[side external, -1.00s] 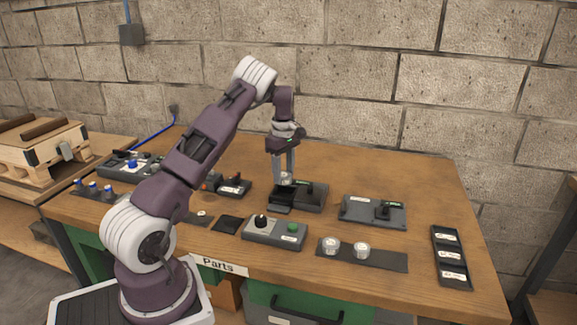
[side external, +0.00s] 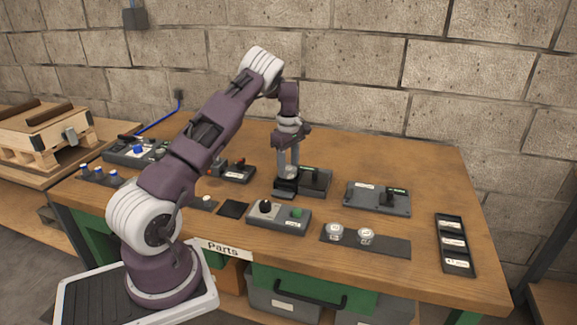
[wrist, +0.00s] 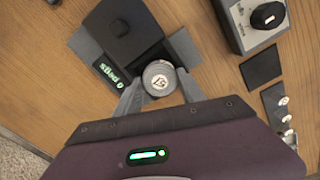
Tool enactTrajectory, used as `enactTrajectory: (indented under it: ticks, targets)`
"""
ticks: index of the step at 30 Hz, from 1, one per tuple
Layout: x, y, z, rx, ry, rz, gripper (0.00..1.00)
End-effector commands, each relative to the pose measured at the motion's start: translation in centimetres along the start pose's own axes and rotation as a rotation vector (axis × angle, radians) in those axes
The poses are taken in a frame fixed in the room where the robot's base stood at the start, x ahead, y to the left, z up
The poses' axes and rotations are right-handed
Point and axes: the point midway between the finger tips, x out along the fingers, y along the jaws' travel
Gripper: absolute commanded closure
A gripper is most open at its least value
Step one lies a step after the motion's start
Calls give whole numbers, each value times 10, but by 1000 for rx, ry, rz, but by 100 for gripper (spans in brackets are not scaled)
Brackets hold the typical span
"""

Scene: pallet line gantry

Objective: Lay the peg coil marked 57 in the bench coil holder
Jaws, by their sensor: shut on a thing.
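My gripper (side external: 289,168) points down over a dark grey unit (side external: 316,183) with a black front part (side external: 286,188) and a small green display. In the wrist view my gripper (wrist: 160,92) is shut on a pale round coil (wrist: 158,76), its two fingers on opposite sides. The coil's top label reads like 57, upside down. The unit (wrist: 181,46) lies beneath and beyond it, with a raised black block (wrist: 125,30) and a green display that seems to read "0 pegs". Whether the coil touches the unit I cannot tell. No part is plainly labelled as the bench coil holder.
A similar grey unit (side external: 362,200) stands to the right. Two clear coils (side external: 336,232) (side external: 366,236) sit on a dark mat in front. A black labelled tray (side external: 454,246) lies far right.

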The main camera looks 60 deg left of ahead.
Motion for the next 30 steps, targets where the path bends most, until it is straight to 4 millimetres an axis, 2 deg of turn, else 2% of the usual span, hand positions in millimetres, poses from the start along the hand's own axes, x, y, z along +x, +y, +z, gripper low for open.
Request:
enactTrajectory:
  ticks: [30]
  targets:
    - [7, 0, 1, 0, -1, 0, 100]
